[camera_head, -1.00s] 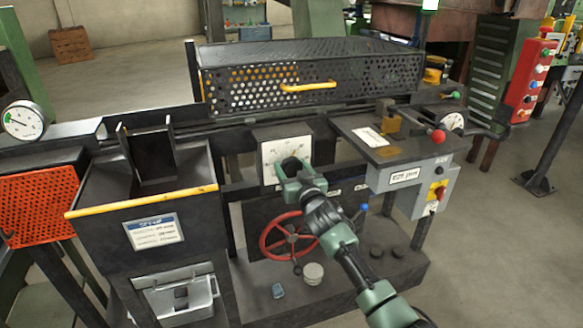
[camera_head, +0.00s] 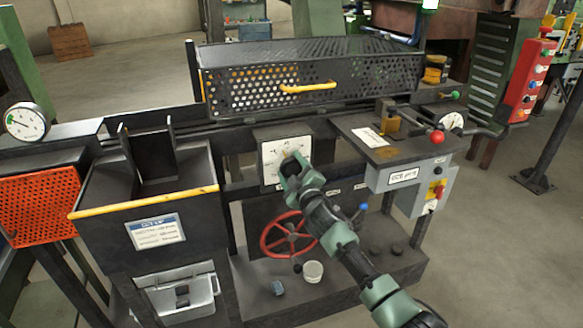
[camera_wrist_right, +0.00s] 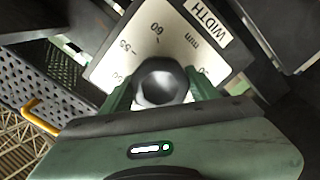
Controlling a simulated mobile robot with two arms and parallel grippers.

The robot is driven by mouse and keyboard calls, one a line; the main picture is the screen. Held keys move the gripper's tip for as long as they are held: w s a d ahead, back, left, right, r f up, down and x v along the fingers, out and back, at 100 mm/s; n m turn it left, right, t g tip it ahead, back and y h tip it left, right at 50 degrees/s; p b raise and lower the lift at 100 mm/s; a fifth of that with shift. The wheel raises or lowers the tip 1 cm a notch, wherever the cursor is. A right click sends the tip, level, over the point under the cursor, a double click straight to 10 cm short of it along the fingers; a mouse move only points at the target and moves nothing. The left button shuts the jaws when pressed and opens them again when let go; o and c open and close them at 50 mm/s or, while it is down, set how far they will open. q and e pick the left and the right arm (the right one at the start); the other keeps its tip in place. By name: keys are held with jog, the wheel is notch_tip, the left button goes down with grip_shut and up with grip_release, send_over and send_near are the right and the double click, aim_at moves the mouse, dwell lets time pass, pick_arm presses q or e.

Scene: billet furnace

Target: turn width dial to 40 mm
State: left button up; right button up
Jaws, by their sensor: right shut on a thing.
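The width dial's white scale plate (camera_head: 270,151) is on the front of the machine, left of centre. In the right wrist view the plate (camera_wrist_right: 186,45) shows the words WIDTH and mm and the number 60 above the knob. My right gripper (camera_head: 292,164) is at the plate and covers its lower right part. In the right wrist view its fingers (camera_wrist_right: 160,88) stand on either side of the dark dial knob (camera_wrist_right: 158,80), shut on it. The knob's pointer cannot be made out. My left gripper is not in view.
A red handwheel (camera_head: 288,236) is below the dial. A perforated guard with a yellow handle (camera_head: 308,87) is above and behind it. A grey box with buttons (camera_head: 436,192) and a red-knobbed lever (camera_head: 437,137) are to the right. A yellow-edged bin (camera_head: 145,201) is at left.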

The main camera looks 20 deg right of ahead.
jog(key=n, duration=0.4)
jog(key=shift+n, duration=0.4)
dwell(0.4)
jog(key=o, duration=1.4)
jog(key=shift+c, duration=0.2)
jog(key=s, duration=0.7)
jog(key=shift+s+p, duration=0.4)
jog(key=shift+d+f, duration=0.1)
